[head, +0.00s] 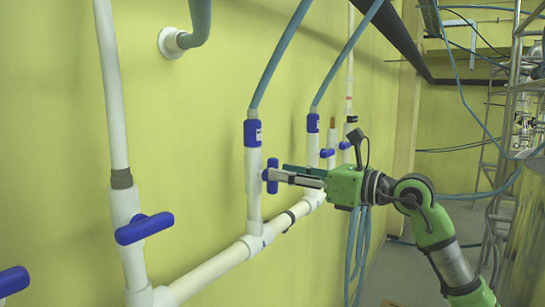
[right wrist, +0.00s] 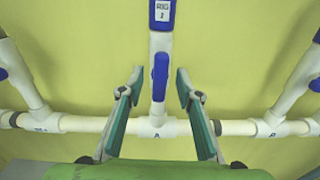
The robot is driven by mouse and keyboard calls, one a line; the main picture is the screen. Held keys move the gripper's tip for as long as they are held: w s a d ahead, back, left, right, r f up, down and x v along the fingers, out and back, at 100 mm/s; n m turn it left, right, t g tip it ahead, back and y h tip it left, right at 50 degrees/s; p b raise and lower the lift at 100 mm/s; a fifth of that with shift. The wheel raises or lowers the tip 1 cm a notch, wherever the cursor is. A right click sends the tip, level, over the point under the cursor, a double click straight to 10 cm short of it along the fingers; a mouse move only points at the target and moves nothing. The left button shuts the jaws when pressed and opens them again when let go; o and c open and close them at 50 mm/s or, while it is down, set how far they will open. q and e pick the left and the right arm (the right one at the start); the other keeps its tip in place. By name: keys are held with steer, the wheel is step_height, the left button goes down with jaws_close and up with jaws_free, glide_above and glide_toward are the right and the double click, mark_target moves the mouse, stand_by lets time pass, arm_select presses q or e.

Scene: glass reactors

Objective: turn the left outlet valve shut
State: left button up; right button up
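A blue valve handle (head: 271,175) sits on a white vertical pipe (head: 253,190) that rises from the sloping header pipe. In the right wrist view the handle (right wrist: 160,77) stands upright, in line with its pipe, above a tee marked "A". My right gripper (head: 284,174) is at this handle, its fingers reaching toward it from the right in the head view. In the right wrist view the gripper (right wrist: 158,88) is open, with one finger on each side of the handle and a gap at both sides. My left gripper is not in view.
Another blue handle (head: 145,228) is on the nearer pipe at left, set crosswise. More blue handles (head: 327,153) are on farther pipes behind my gripper. The white header pipe (head: 215,268) runs below along the yellow wall. Blue hoses (head: 281,52) rise above. Metal scaffolding stands at right.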

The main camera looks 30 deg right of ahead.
mark_target(275, 194)
steer(key=p+x, duration=0.1)
steer(key=x, duration=0.2)
steer(key=shift+w+r+p, duration=0.1)
steer(key=shift+w+p, duration=0.2)
steer(key=shift+w+a, duration=0.2)
steer(key=shift+w, duration=0.05)
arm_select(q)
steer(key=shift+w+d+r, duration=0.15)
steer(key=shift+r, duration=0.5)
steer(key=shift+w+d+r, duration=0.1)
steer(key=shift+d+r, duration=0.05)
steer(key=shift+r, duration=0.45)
arm_select(e)
jaws_close()
